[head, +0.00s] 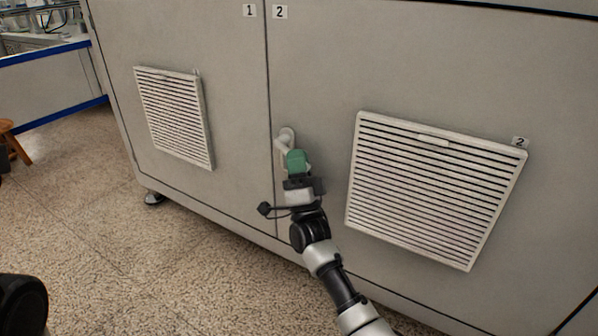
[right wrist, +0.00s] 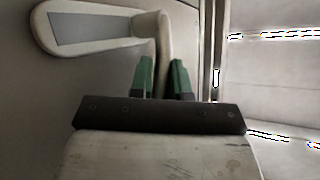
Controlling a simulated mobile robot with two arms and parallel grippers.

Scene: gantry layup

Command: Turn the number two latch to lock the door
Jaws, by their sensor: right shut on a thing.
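The number two door (head: 325,65) is a grey cabinet panel under a "2" label (head: 280,12), and it looks flush with door one. Its pale latch (head: 285,136) sits near the door's left edge, beside the seam. In the right wrist view the latch (right wrist: 95,30) shows a long rounded plate with a grey inset and a handle bent off one end. My right gripper (head: 297,160), with green fingers, is shut on this handle; the fingers (right wrist: 163,78) lie on both sides of it. The fingers hide part of the handle. My left gripper is not in view.
Door one (head: 225,50) has a slatted vent (head: 175,115) to the left. A larger vent (head: 435,190) is right of my gripper. Open speckled floor (head: 90,220) lies at left, with a wooden stool (head: 14,140) at the far left edge.

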